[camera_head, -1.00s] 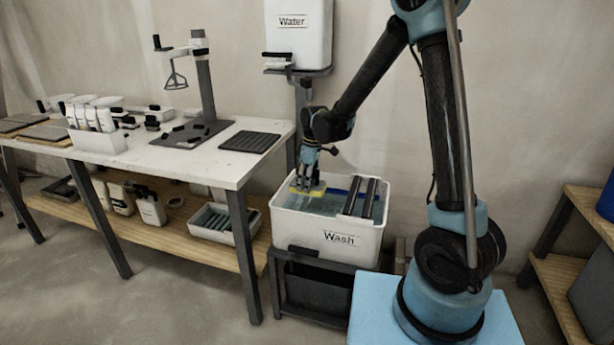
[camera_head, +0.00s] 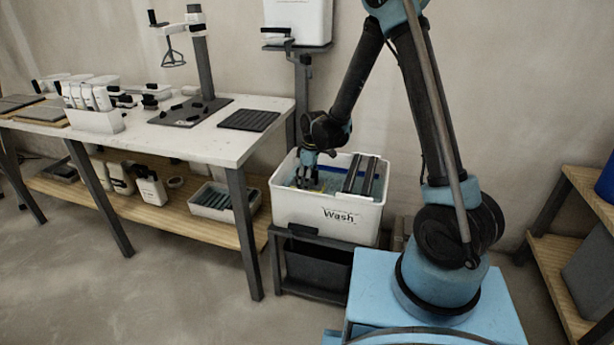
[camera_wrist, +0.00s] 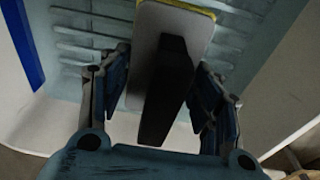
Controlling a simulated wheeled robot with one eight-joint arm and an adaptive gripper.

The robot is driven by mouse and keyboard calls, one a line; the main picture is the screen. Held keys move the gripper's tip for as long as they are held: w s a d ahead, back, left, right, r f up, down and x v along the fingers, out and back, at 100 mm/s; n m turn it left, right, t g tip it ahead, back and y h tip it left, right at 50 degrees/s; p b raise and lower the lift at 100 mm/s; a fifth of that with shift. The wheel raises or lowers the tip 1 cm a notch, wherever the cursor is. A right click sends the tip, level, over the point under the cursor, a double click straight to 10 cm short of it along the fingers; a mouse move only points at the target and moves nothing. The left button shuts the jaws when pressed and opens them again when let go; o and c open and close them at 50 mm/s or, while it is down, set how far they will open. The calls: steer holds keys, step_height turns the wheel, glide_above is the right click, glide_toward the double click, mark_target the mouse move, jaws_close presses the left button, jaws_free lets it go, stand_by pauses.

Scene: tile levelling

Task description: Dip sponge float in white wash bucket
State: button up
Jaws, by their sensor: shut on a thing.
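The white wash bucket (camera_head: 305,210), lettered "Wash", stands on a dark stand right of the workbench. My gripper (camera_head: 307,180) reaches down inside its left half. In the wrist view my gripper (camera_wrist: 158,95) is shut on the dark handle of the sponge float (camera_wrist: 150,45). The float has a pale plate with a yellow edge and lies over the ribbed, light blue inside of the bucket. I cannot tell how deep the float sits in the water.
Dark roller bars (camera_head: 361,175) cross the bucket's right half. A white water tank (camera_head: 297,20) hangs on a post behind. The workbench (camera_head: 200,148) at the left holds a mixing stand, a dark ribbed mat (camera_head: 249,120) and bottles. A wooden shelf (camera_head: 585,225) stands far right.

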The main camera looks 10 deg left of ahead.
steer(key=shift+f, duration=2.05)
steer(key=shift+r, duration=0.1)
step_height(320, 180, up, 19)
steer(key=shift+r, duration=0.15)
stand_by(1.6)
stand_by(0.6)
